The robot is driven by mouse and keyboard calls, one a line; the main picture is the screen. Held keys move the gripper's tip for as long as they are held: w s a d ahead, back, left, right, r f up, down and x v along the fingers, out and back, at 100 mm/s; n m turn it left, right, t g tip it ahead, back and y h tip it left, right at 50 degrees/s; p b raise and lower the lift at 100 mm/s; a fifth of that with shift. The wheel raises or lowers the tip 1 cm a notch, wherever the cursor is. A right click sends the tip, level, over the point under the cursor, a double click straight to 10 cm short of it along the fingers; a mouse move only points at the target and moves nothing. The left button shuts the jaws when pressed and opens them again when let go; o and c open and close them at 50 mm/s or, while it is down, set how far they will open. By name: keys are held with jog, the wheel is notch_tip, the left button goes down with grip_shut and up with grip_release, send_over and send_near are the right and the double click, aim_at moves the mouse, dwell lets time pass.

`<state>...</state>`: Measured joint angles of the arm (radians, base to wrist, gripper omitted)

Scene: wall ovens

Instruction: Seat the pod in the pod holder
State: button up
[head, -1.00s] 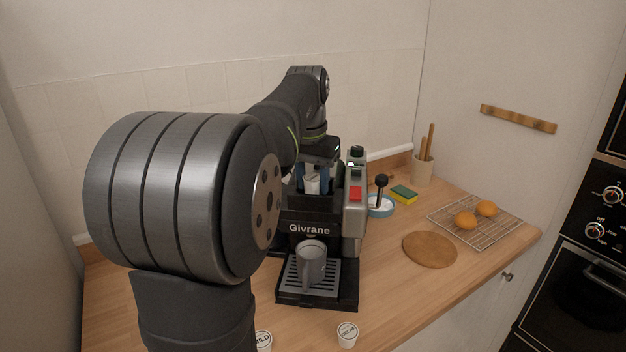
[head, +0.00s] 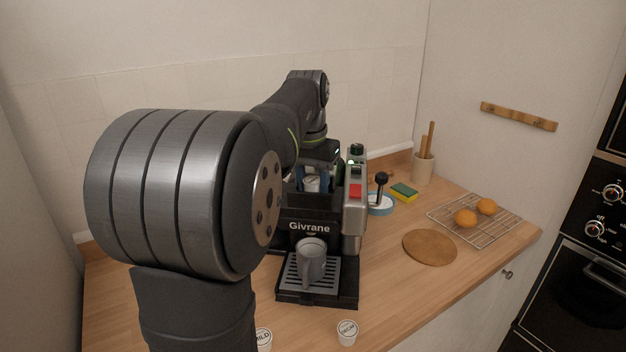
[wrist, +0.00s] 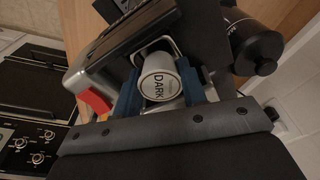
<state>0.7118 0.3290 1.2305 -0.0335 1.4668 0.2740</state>
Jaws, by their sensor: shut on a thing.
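The pod, white with a lid reading "DARK" (wrist: 160,88), is between the blue fingers of my gripper (wrist: 160,95) in the wrist view. In the head view the pod (head: 312,184) shows at the top of the black coffee machine marked "Givrane" (head: 309,227). My gripper (head: 312,180) is shut on it and points down into the machine's top. The pod holder is mostly hidden by the pod and fingers, so I cannot tell how deep the pod sits. A grey mug (head: 311,262) stands on the drip tray (head: 290,290).
Two other pods, one marked "MILD" (head: 264,338) and another (head: 347,332), stand at the counter's front. The machine's silver side with a red button (head: 356,191) is close right of my gripper. A round board (head: 430,247) and rack with oranges (head: 500,228) lie farther right.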

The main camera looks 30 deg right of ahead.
aim_at(309, 185)
jog(key=shift+f, duration=0.15)
jog(key=o, duration=1.1)
notch_tip(309, 185, up, 17)
jog(key=s+a, duration=0.1)
jog(key=shift+a, duration=0.35)
jog(key=shift+s, duration=0.1)
jog(key=f, duration=0.5)
jog(key=d+f, duration=0.1)
jog(key=f, duration=0.5)
jog(key=w+f, duration=0.1)
jog(key=f, duration=0.5)
jog(key=shift+w+d, duration=0.1)
jog(key=shift+d, duration=0.25)
jog(key=shift+r, duration=0.1)
